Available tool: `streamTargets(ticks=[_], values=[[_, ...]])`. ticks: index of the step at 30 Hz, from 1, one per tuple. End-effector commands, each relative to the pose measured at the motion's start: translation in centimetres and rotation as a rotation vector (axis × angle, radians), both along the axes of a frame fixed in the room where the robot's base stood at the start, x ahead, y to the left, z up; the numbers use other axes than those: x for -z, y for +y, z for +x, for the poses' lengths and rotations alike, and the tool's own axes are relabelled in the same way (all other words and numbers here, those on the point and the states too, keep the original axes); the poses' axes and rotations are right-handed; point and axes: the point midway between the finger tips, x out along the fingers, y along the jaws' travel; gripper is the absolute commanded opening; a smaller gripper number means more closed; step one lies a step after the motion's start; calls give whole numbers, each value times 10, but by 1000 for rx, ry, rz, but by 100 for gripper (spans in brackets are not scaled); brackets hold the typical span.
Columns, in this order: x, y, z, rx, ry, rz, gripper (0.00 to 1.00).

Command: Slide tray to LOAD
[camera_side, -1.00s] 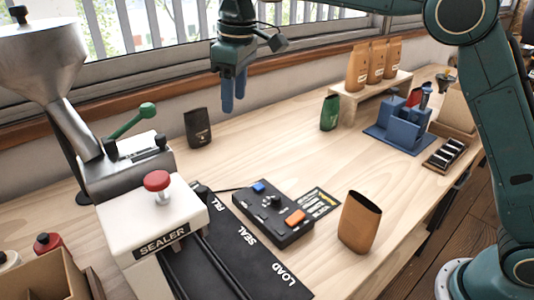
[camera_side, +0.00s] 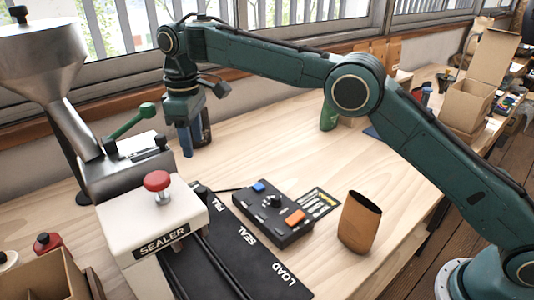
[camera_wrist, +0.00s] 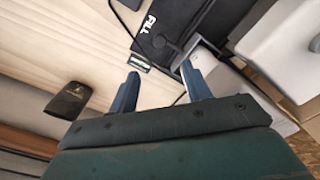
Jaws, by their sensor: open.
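My gripper (camera_side: 188,142) hangs open with its blue fingers pointing down, over the back left of the bench beside the green lever. In the wrist view its two fingers (camera_wrist: 160,78) are apart with nothing between them. The black track (camera_side: 262,262) carries the labels FILL, SEAL and LOAD, with LOAD at the front end. The tray is hard to make out; the white sealer (camera_side: 150,222) hides part of the track. In the wrist view a dark piece with a small knob (camera_wrist: 159,40) sits by the FILL label, ahead of my fingers.
A metal hopper (camera_side: 45,65) with a green lever (camera_side: 133,120) stands at left. A control box (camera_side: 275,215) and an open brown pouch (camera_side: 359,222) stand right of the track.

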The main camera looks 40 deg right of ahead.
Motion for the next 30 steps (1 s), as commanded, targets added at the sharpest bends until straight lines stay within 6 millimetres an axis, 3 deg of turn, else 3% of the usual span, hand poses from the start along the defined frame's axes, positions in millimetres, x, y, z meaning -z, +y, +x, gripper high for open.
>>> streamTargets(ticks=[13,30], values=[[28,-1,-1,1,2,-1,49],[112,-1,-1,1,3,-1,49]])
